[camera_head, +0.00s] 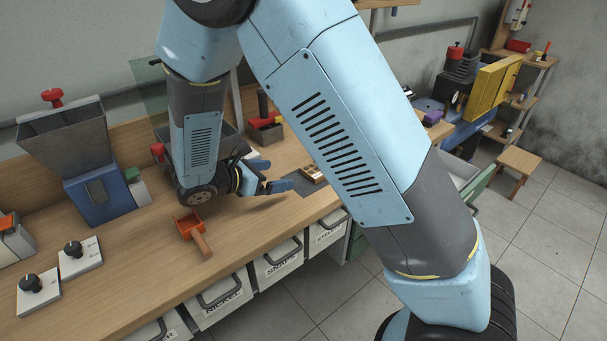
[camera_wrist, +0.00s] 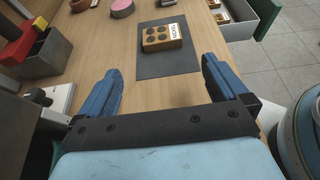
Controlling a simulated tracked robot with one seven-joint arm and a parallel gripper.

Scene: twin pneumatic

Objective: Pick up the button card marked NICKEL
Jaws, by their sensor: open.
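The button card (camera_wrist: 161,38) is a small tan block with several dark round buttons and a white label at its right end. The label's lettering is too small to read surely. It lies flat on a dark grey mat (camera_wrist: 168,64), and it also shows in the head view (camera_head: 313,174), partly hidden by my arm. My gripper (camera_wrist: 160,66) is open and empty, with its blue fingers apart. In the wrist view the card lies beyond the fingertips, between their lines. In the head view my gripper (camera_head: 272,175) is left of the card, above the bench.
A red scoop (camera_head: 190,226) lies on the wooden bench (camera_head: 130,250). Left stand a hopper (camera_head: 68,145) and two knob boxes (camera_head: 80,257). Labelled drawers, including NICKEL (camera_head: 222,298) and SNAPS (camera_head: 280,265), line the bench front. A grey bin (camera_wrist: 38,52) stands left in the wrist view.

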